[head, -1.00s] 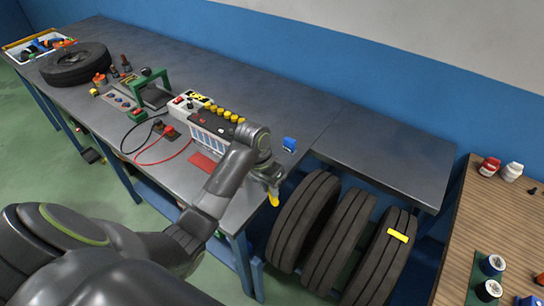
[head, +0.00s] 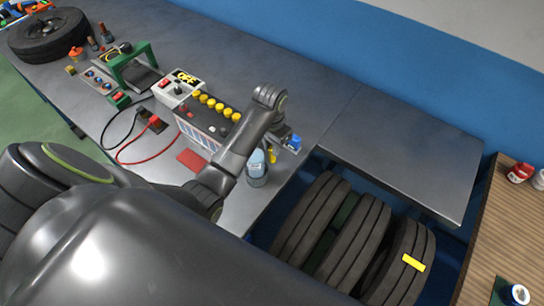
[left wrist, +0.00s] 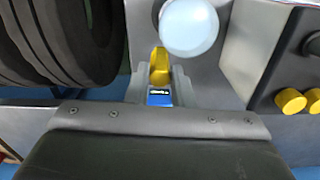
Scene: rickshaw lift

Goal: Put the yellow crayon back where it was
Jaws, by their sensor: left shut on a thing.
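The yellow crayon (head: 272,156) is held by my left gripper (head: 278,148) over the workbench (head: 235,210), near its front right part. In the left wrist view, the crayon (left wrist: 159,66) sits between the two grey fingers (left wrist: 160,88) and points away from the palm. The fingers are shut on it. A blue patch with a white mark shows between the finger bases; I cannot tell whether it is part of the crayon. A small blue box (head: 294,143) stands on the bench just right of the gripper. My right gripper is not in view.
A pale blue rounded container (head: 257,160) is close to the gripper and the crayon, also in the left wrist view (left wrist: 188,25). A box with yellow knobs (head: 215,107) stands left. Several tires (head: 355,240) stand below right, one with a yellow bar (head: 414,262).

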